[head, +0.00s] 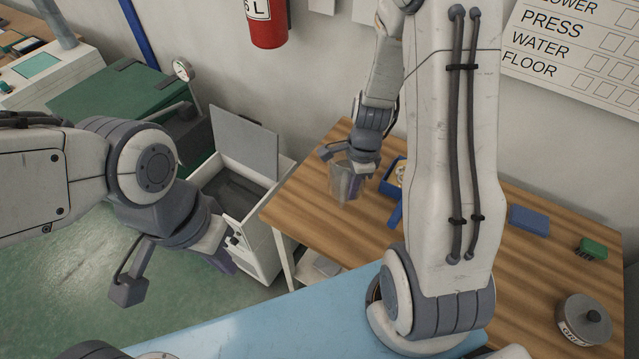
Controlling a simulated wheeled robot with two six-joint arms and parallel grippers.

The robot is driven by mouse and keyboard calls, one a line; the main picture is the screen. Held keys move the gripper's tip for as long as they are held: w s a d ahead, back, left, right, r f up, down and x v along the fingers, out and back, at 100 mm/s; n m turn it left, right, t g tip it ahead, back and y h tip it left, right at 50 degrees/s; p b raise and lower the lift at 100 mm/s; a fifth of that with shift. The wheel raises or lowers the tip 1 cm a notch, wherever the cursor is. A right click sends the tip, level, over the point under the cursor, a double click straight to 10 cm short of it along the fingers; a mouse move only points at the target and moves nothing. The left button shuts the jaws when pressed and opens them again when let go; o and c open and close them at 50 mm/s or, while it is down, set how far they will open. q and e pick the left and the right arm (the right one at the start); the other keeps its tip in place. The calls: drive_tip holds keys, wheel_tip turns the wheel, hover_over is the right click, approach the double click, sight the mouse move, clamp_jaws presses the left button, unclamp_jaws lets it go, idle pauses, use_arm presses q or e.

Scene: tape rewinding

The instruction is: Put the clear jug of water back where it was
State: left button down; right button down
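The clear jug (341,184) is at the left end of the wooden table, upright as far as I can see. My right gripper (346,165) is right at the jug, with its fingers at the upper part. One finger shows at the jug's upper left; the other is partly hidden or seen through the clear wall. I cannot tell whether the fingers press on the jug, or whether its base touches the table. The water inside is hard to make out. My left gripper (178,275) is open and empty, over the green floor left of the table.
On the wooden table (520,265) are a blue tray (391,180), partly behind my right arm, a blue block (529,218), a green brush-like item (592,248) and a lidded metal pot (584,320). A white open-lidded bin (262,195) stands left of the table. A light-blue surface (270,325) lies in front.

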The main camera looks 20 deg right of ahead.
drive_tip(key=m, duration=0.1)
drive_tip(key=r+m, duration=0.1)
drive_tip(key=m, duration=0.1)
drive_tip(key=shift+s+d+r, duration=0.15)
drive_tip(key=shift+d, duration=0.2)
drive_tip(key=shift+w+m, duration=0.2)
drive_tip(key=shift+m, duration=0.1)
drive_tip(key=shift+t, duration=0.3)
drive_tip(key=w+a+f+p, duration=0.1)
drive_tip(key=w+a+f, duration=0.1)
drive_tip(key=w, duration=0.1)
drive_tip(key=w+a+f+p, duration=0.1)
drive_tip(key=w+a+f, duration=0.1)
drive_tip(key=w, duration=0.1)
drive_tip(key=w+a+f+p, duration=0.1)
drive_tip(key=w+a+f, duration=0.1)
drive_tip(key=w, duration=0.1)
drive_tip(key=shift+w+f, duration=0.2)
drive_tip(key=shift+f, duration=0.2)
drive_tip(key=shift+w+f, duration=0.1)
drive_tip(key=shift+f, duration=2)
drive_tip(key=shift+f, duration=0.3)
drive_tip(key=c, duration=1.1)
unclamp_jaws()
